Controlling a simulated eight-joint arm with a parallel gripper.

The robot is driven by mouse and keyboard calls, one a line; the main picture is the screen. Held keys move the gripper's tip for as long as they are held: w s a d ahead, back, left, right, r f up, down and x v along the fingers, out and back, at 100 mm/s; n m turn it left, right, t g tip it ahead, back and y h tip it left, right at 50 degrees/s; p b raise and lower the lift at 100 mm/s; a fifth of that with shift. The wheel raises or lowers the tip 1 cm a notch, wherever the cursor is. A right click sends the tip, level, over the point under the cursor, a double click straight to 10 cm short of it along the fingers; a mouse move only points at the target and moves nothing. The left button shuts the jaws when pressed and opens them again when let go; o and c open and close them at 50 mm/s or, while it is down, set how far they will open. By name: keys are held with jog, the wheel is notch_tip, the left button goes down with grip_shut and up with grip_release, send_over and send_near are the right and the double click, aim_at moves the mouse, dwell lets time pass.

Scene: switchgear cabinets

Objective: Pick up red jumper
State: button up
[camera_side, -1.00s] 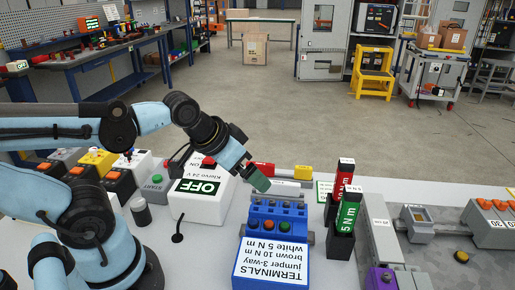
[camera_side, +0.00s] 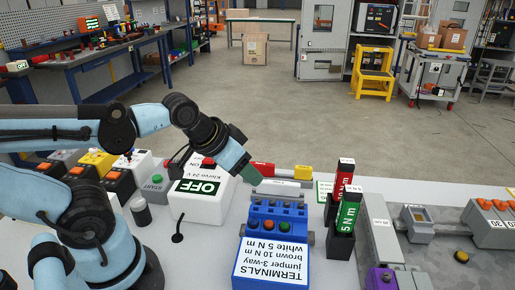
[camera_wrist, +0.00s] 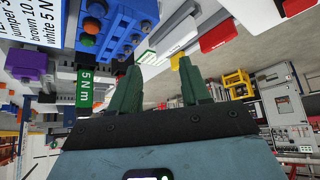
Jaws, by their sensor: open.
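A red piece (camera_side: 264,168), which looks like the red jumper, lies behind the blue terminal block, partly hidden by my gripper. In the wrist view a red block (camera_wrist: 219,35) shows at the upper right, beyond the fingertips. My gripper (camera_side: 252,176) is above the back of the blue block, close to the red piece in the side view; I cannot tell the exact gap. In the wrist view its two green fingers (camera_wrist: 160,82) are apart with nothing between them.
The blue terminal block (camera_side: 272,208) has coloured buttons and a label. A yellow piece (camera_side: 303,172) sits right of the red one. The OFF box (camera_side: 198,187) stands left. Red (camera_side: 344,176) and green (camera_side: 348,212) torque tools stand upright at right.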

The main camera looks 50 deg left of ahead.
jog(key=m+g, duration=0.7)
jog(key=m, duration=0.2)
send_over(260, 163)
jog(key=shift+d+f, duration=0.1)
jog(key=shift+f, duration=5.5)
jog(key=shift+f, duration=0.2)
grip_shut()
